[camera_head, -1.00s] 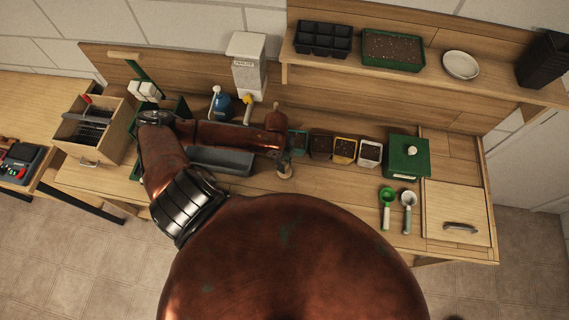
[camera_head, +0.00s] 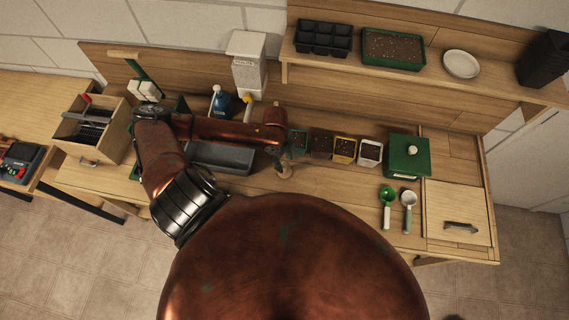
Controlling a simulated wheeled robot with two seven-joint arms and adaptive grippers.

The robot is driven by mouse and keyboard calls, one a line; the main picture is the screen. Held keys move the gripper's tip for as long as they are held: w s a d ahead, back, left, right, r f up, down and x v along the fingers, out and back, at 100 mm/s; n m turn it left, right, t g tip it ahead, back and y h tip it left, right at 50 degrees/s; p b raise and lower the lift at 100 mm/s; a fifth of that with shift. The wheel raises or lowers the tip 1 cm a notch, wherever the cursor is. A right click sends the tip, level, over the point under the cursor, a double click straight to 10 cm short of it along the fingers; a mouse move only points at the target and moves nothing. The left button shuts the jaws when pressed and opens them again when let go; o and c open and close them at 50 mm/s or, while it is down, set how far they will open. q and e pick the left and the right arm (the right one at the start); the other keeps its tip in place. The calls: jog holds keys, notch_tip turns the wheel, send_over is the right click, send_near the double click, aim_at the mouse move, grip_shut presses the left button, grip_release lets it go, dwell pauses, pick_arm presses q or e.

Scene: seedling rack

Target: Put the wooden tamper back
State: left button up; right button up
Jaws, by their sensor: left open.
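The wooden tamper (camera_head: 285,172) seems to be the small pale round piece on the bench, left of the row of pots. My left arm reaches in from the left and bends across the bench. My left gripper (camera_head: 282,157) points down just above the tamper, its jaws open. The gripper partly hides the tamper, and I cannot tell whether they touch. My right gripper is not in view.
Several small pots (camera_head: 344,149) stand right of the gripper, beside a green lidded box (camera_head: 408,157). Two scoops (camera_head: 387,206) lie at the front right. The bench front between tamper and scoops looks clear.

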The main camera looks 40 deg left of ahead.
pick_arm(q)
notch_tip(320, 180, up, 10)
jog(key=a, duration=0.1)
jog(key=shift+f+b, duration=0.15)
jog(key=shift+b, duration=0.2)
jog(key=shift+s, duration=0.1)
jog(key=shift+a, duration=0.1)
